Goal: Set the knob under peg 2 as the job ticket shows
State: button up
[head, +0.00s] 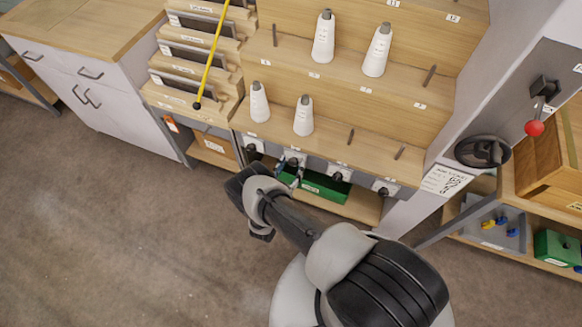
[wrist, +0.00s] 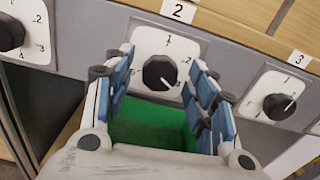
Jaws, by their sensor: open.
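The knob under peg 2 (wrist: 160,72) is black, on a white dial plate (wrist: 150,43) below the label 2 (wrist: 178,11). Its pale pointer mark seems to point to the lower right, though the setting is hard to read. My gripper (wrist: 158,66) is open, its blue-padded fingers on either side of the knob; I cannot tell whether they touch it. In the head view my gripper (head: 291,171) is at the row of knobs, partly covering this knob. The job ticket (head: 445,180) is a white card on the right post, with writing too small to read surely.
Neighbouring knobs sit left (wrist: 10,33) and right (wrist: 278,106). A green bin (head: 325,187) is below the knobs. White cones (head: 303,117) stand on the shelf above. At right are a red-ended lever (head: 535,128) and a dark round object (head: 482,152).

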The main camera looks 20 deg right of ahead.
jog(key=c, duration=1.1)
